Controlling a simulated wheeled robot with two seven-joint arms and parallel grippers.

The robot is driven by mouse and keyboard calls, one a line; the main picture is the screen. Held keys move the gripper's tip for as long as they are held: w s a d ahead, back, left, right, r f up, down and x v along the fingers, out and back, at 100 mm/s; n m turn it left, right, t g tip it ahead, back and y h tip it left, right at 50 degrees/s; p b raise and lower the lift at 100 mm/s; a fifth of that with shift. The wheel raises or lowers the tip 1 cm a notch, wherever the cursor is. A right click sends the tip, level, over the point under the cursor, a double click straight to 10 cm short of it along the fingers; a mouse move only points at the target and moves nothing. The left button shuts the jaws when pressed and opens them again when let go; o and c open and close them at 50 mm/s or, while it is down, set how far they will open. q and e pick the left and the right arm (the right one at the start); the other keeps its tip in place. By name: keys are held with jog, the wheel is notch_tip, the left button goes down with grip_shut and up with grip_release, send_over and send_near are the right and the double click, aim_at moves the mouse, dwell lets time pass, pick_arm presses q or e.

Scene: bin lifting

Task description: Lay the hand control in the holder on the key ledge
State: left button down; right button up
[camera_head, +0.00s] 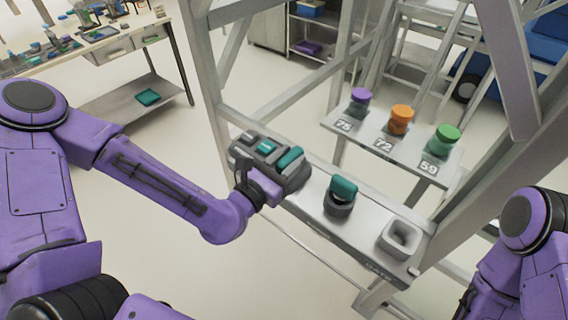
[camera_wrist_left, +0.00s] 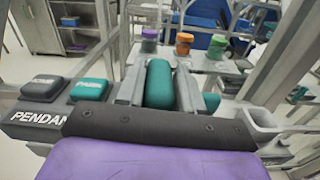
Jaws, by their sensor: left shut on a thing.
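A dark box (camera_wrist_left: 40,117) marked PENDANT, with a grey button and a teal button, also shows in the head view (camera_head: 240,153) at the far left end of the ledge (camera_head: 310,213). My left gripper (camera_head: 285,170) is shut on a rounded teal grip, taken as the hand control (camera_wrist_left: 158,85), between its fingers. The grip also shows in the head view (camera_head: 291,157). I cannot tell whether grip and box are one piece. A light grey square holder (camera_head: 388,241) stands empty at the ledge's near right end. My right gripper is out of view.
A teal knob (camera_head: 343,186) in a dark ring stands on the ledge between box and holder. Purple (camera_head: 360,97), orange (camera_head: 400,117) and green (camera_head: 445,137) knobs stand on a numbered shelf behind. Grey frame posts (camera_head: 205,70) rise around the ledge.

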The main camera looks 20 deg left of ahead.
pick_arm(q)
jog(key=w+b, duration=0.1)
jog(key=b, duration=0.2)
jog(key=w+f+b, duration=0.1)
jog(key=b, duration=0.1)
jog(key=w+a+f+b, duration=0.1)
jog(key=b, duration=0.2)
jog(key=shift+w+f+b, duration=0.25)
jog(key=shift+w+b, duration=0.05)
jog(key=shift+w, duration=0.1)
jog(key=shift+w+a+r, duration=0.15)
jog(key=shift+w+r, duration=0.1)
jog(key=shift+w, duration=0.25)
jog(key=w+f, duration=0.2)
jog(key=f, duration=0.1)
jog(key=w+a+f, duration=0.1)
jog(key=w+f, duration=0.1)
jog(key=f, duration=0.1)
jog(key=w+f+p, duration=0.1)
jog(key=w+f, duration=0.1)
jog(key=f, duration=0.1)
jog(key=shift+w+a, duration=0.1)
jog(key=shift+a, duration=0.3)
jog(key=shift+w+f, duration=0.1)
jog(key=shift+f, duration=0.3)
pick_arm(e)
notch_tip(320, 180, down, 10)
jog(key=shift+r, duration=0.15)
